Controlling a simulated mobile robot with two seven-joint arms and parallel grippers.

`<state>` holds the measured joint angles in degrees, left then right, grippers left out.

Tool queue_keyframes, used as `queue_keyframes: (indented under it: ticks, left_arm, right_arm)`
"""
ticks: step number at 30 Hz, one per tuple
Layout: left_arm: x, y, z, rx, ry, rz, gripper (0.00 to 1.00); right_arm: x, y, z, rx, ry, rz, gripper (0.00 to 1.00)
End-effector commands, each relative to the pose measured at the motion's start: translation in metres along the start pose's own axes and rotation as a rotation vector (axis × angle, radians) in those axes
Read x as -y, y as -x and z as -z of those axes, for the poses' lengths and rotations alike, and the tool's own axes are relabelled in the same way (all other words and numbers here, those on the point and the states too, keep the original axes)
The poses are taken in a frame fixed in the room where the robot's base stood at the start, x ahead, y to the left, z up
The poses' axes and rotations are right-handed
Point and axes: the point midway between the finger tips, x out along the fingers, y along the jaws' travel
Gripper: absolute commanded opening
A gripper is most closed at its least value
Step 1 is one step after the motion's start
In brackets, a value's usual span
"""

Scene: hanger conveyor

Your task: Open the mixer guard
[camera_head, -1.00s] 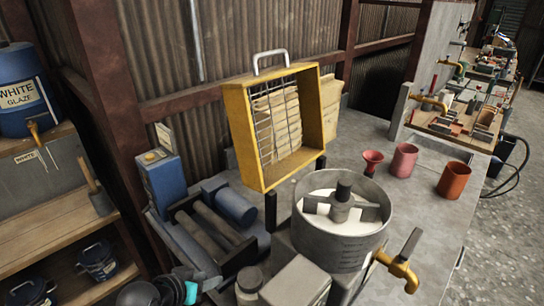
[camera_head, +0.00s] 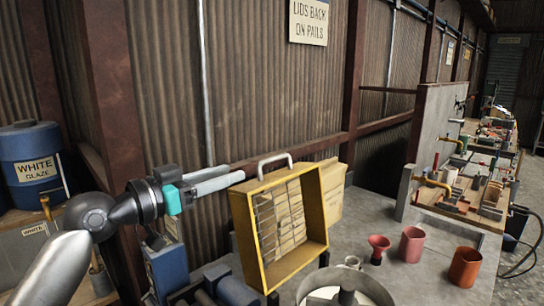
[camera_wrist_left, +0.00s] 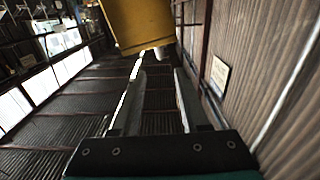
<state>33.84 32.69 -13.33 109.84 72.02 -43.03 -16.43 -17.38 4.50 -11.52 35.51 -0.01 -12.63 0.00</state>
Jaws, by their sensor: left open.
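The mixer guard (camera_head: 262,238) is a yellow box frame with a wire mesh and a grey bar handle (camera_head: 274,160) on its top edge. It stands tilted up behind the mixer bowl (camera_head: 347,291), whose open top is cut off by the lower picture edge. My left gripper (camera_head: 236,173) is open and empty, just left of the handle at about its height, with a gap between them. In the left wrist view the guard's yellow side (camera_wrist_left: 140,22) shows beyond the open fingers (camera_wrist_left: 160,72). My right gripper is not in view.
A red funnel (camera_head: 379,248) and two reddish cups (camera_head: 411,244) (camera_head: 465,267) stand on the bench right of the guard. A blue box (camera_head: 168,270) is at its left. The corrugated wall (camera_head: 270,90) rises close behind.

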Motion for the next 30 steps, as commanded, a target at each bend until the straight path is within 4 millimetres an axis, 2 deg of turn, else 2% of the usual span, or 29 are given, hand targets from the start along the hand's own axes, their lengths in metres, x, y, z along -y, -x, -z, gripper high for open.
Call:
queue_keyframes:
  ticks: [6,15,21,30]
  left_arm:
    - [0.000,-0.044,0.003,-0.001,0.006,-0.001,0.45]
    - [0.000,-0.094,0.002,0.000,0.004,0.000,0.45]
    - [0.001,-0.115,0.001,0.001,0.003,0.001,0.45]
    - [0.000,-0.125,0.000,0.001,0.001,0.001,0.45]
  right_arm:
    - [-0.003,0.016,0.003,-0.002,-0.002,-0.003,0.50]
    - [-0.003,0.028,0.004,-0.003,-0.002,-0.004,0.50]
    - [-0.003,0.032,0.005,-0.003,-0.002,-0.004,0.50]
    - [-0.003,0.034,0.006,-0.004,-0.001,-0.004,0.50]
